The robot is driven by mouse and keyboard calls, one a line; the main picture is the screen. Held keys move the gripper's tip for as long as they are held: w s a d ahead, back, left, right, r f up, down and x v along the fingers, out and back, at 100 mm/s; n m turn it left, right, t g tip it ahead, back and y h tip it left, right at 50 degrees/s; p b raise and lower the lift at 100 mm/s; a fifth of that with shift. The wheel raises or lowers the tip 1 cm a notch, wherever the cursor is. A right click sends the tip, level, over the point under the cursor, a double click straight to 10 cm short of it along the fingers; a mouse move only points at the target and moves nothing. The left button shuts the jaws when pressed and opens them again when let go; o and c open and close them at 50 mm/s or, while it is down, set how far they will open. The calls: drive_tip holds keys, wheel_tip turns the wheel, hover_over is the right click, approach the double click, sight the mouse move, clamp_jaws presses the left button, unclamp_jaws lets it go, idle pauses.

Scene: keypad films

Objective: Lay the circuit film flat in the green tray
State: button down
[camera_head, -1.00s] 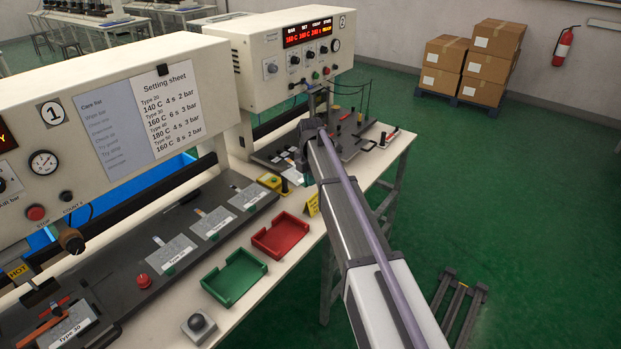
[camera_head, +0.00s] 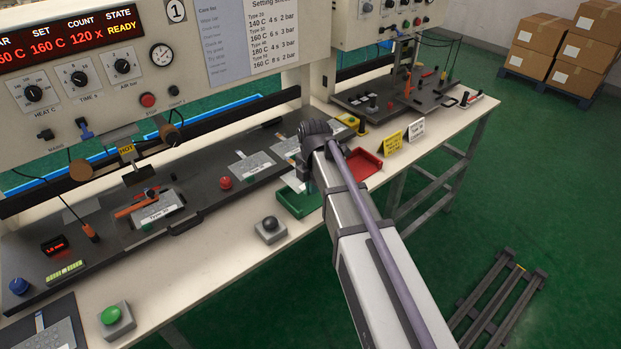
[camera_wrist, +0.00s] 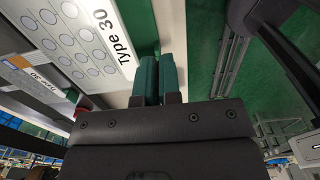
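The green tray (camera_head: 290,207) lies on the bench, partly hidden by my arm. My gripper (camera_head: 306,184) is over it. A pale, thin sheet (camera_head: 294,183), which looks like the circuit film, shows beside my fingers above the tray. In the wrist view my gripper's two green fingertips (camera_wrist: 159,78) are close together. The tray (camera_wrist: 139,22) shows as a green patch past the fingertips.
The red tray (camera_head: 366,164) is to the right of the green one. Plates with Type labels (camera_head: 252,165) lie behind on the dark bed, near a red knob (camera_head: 225,182). A grey box with a black button (camera_head: 270,229) stands left of the green tray. Sign cards (camera_head: 391,145) stand at right.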

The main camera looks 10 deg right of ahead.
sight(313, 214)
wheel_tip(313, 214, down, 8)
drive_tip(key=b, duration=0.8)
drive_tip(key=shift+f, duration=0.1)
drive_tip(key=shift+f+b, duration=0.4)
drive_tip(key=shift+b, duration=0.15)
drive_tip(key=c, duration=1.2)
unclamp_jaws()
drive_tip(key=shift+c, duration=0.2)
wheel_tip(313, 214, up, 11)
drive_tip(key=p, duration=1.1)
drive_tip(key=shift+r, duration=0.1)
